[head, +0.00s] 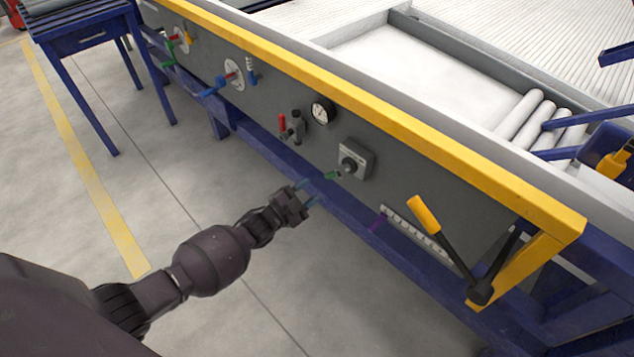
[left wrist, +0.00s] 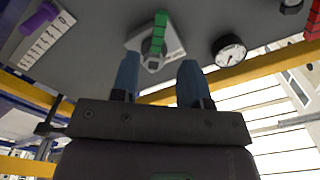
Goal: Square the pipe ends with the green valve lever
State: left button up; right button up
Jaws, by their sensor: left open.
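The green valve lever (head: 332,176) sticks out from a grey valve box (head: 357,160) on the dark front panel of the bench. In the left wrist view the green lever (left wrist: 160,30) stands ahead of my fingers, on the pale valve plate (left wrist: 174,42). My left gripper (head: 309,192) is open and empty, with its blue fingers pointing at the lever and apart from it. In the left wrist view the lever lines up roughly between the two fingertips (left wrist: 159,68). Several pale pipes (head: 545,118) lie side by side at the right end of the tray. My right gripper is not in view.
A gauge (head: 321,111) and a red lever (head: 282,124) sit left of the valve box. A purple slider (head: 377,222) and a yellow-handled lever (head: 424,214) are to its right. A yellow rail (head: 400,132) runs above the panel. Open floor lies in front.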

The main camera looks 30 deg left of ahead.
pick_arm(q)
jog(key=shift+v, duration=1.1)
